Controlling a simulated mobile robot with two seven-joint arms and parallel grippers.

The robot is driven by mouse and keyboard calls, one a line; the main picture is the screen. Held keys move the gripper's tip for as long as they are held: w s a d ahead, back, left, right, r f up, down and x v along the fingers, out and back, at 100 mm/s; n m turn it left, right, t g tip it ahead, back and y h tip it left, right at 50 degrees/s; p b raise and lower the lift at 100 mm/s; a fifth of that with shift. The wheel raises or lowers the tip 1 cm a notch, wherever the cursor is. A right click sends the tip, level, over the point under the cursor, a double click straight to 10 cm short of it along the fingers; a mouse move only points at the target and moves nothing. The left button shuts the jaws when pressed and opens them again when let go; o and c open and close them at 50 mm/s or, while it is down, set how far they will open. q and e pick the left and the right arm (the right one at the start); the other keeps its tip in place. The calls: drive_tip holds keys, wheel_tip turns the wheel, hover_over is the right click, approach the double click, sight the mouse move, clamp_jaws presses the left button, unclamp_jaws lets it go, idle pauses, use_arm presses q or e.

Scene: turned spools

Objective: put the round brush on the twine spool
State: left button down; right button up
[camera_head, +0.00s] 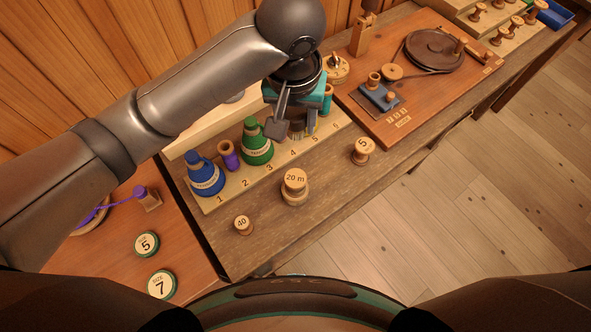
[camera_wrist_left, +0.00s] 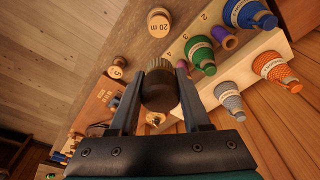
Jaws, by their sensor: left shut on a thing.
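My left gripper (camera_head: 290,127) is shut on the round brush (camera_head: 298,124), a dark brown piece with pale bristles, above the numbered board near 4 and 5. In the left wrist view the brush (camera_wrist_left: 159,92) sits between the two fingers of the gripper (camera_wrist_left: 160,76). A pale wooden spool marked "20 m" (camera_head: 295,184) stands on the bench in front of the board, apart from the brush; it also shows in the left wrist view (camera_wrist_left: 159,23). It looks like the twine spool, though its winding is hard to make out. My right gripper is not in view.
Small spools marked "40" (camera_head: 243,224) and "5" (camera_head: 363,150) stand either side of the "20 m" spool. The numbered board (camera_head: 216,205) holds blue (camera_head: 206,177) and green (camera_head: 257,146) cones and a purple spool (camera_head: 229,156). A wooden turntable board (camera_head: 425,85) lies right.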

sight(296, 176)
use_arm(q)
wheel_tip(296, 176, down, 19)
drive_tip(key=b, duration=0.3)
drive_tip(key=shift+c, duration=1.8)
unclamp_jaws()
wheel_tip(296, 176, up, 12)
drive_tip(key=s+p, duration=0.1)
drive_tip(key=p, duration=0.1)
drive_tip(key=shift+s+a, duration=0.2)
drive_tip(key=shift+s, duration=0.2)
